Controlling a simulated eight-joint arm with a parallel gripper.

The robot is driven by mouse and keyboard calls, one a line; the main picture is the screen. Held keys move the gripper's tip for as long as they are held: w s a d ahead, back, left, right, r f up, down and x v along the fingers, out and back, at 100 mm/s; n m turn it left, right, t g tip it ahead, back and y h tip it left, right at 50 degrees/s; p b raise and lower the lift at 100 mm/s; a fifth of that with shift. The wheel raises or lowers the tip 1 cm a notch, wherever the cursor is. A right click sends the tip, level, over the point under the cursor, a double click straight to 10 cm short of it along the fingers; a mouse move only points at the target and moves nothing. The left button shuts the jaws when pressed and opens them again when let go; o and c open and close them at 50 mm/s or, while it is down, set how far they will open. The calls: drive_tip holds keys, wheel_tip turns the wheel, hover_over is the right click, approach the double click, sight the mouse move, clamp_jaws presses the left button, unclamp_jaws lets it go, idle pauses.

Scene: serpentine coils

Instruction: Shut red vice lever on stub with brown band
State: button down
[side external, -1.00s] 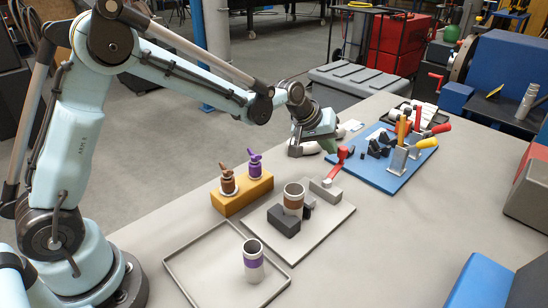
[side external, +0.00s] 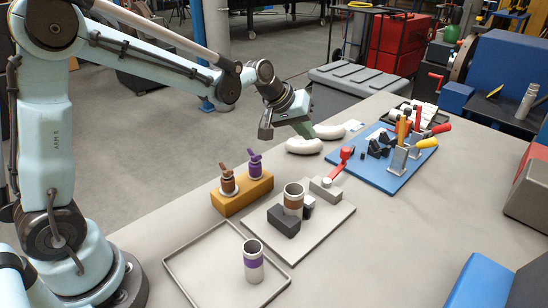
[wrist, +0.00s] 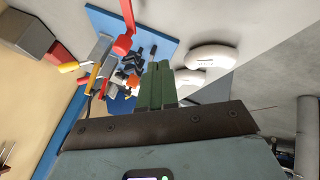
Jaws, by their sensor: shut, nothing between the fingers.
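The stub with brown band (side external: 293,199) stands upright on the vice plate, behind the dark fixed block (side external: 283,221) and beside a small black jaw (side external: 308,207). Whether the jaw touches it I cannot tell. The red vice lever (side external: 340,163) joins the light grey block (side external: 325,190) and points up and away towards the blue board. In the wrist view the lever (wrist: 126,25) shows at the top, left of my fingers. My gripper (side external: 308,133) is shut and empty, raised beyond the lever by the white coils; its green fingers (wrist: 158,68) lie together.
White curved coils (side external: 305,146) lie behind. The blue board (side external: 385,172) holds black pieces and red- and yellow-handled clamps. An orange block (side external: 242,196) carries brown and purple valve-like pieces. A purple-banded stub (side external: 253,262) stands in the tray (side external: 200,247).

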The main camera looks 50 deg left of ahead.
drive_tip(key=v, duration=0.5)
drive_tip(key=w+d+m+g+y, duration=0.1)
drive_tip(key=d+m+y, duration=0.25)
drive_tip(key=d, duration=0.65)
drive_tip(key=w+d+m+y, duration=0.2)
drive_tip(key=d+m+y, duration=0.15)
drive_tip(key=d, duration=0.65)
drive_tip(key=w+a+f, duration=0.5)
drive_tip(key=a+f, duration=0.3)
drive_tip(key=shift+n, duration=0.4)
